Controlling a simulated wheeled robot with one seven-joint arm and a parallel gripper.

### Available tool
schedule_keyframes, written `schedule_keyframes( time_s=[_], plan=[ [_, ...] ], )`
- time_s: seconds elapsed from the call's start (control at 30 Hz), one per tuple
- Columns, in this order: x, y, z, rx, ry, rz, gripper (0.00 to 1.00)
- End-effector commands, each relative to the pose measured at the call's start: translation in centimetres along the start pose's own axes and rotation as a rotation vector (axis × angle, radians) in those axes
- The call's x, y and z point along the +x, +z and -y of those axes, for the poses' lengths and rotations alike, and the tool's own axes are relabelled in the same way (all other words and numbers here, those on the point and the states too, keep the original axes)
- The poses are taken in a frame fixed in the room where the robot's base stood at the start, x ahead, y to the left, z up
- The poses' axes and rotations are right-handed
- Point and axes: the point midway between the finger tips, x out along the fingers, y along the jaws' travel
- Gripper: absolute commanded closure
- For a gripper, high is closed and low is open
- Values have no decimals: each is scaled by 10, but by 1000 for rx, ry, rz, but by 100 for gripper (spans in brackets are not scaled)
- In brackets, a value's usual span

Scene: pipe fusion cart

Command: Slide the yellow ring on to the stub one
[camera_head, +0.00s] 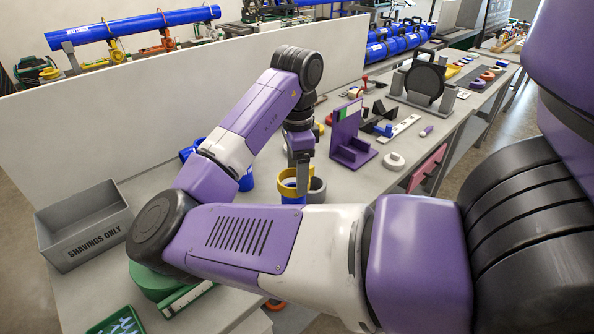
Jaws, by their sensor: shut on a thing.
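My gripper (301,184) points down over the bench, beyond my forearm, shut on the yellow ring (285,190). The ring is at the top of a short blue pipe piece (292,200), whose lower part is hidden by my arm. I cannot tell whether the ring is around this piece or just above it. Another blue pipe piece (247,182) shows to the left, partly behind my arm. More blue (187,152) shows further left near the back panel. I see no label showing which piece is stub one.
A grey round part (318,188) stands close on the gripper's right. A grey shavings bin (85,228) is at left. A white panel (130,125) runs along the back.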

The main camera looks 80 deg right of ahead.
Motion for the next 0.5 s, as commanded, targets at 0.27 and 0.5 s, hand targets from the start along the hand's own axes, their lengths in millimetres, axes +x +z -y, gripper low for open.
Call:
schedule_keyframes(
  time_s=[0.27, 0.5],
  plan=[
    [0, 0, 0, -1, 0, 1, 68],
    [3, 0, 0, -1, 0, 1, 68]
  ],
)
